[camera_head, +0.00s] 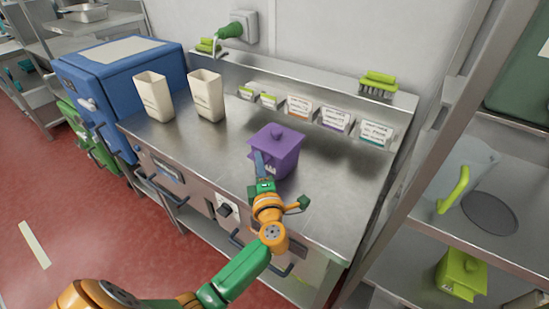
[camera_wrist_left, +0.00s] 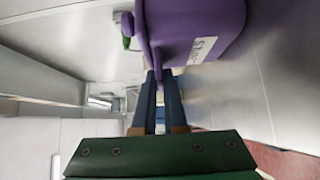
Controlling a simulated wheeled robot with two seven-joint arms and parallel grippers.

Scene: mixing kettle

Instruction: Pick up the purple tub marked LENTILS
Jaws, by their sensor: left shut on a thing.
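The purple tub (camera_head: 280,150), with its lid on and a small knob on top, appears upright at the middle of the steel counter. I cannot tell for certain whether its base touches the counter. My left gripper (camera_head: 260,163) is at its near left side. In the left wrist view, the fingers (camera_wrist_left: 160,78) are shut on a thin purple handle at the side of the tub (camera_wrist_left: 195,25). A white label shows on the tub, but only part of its lettering is visible and I cannot read it. My right gripper is out of view.
Two cream containers (camera_head: 153,97) (camera_head: 206,95) stand at the counter's left. A raised back ledge (camera_head: 300,75) carries labelled cards and a green brush (camera_head: 378,84). A metal post (camera_head: 425,130) and shelves with a lime tub (camera_head: 461,274) are at right. The counter right of the tub is clear.

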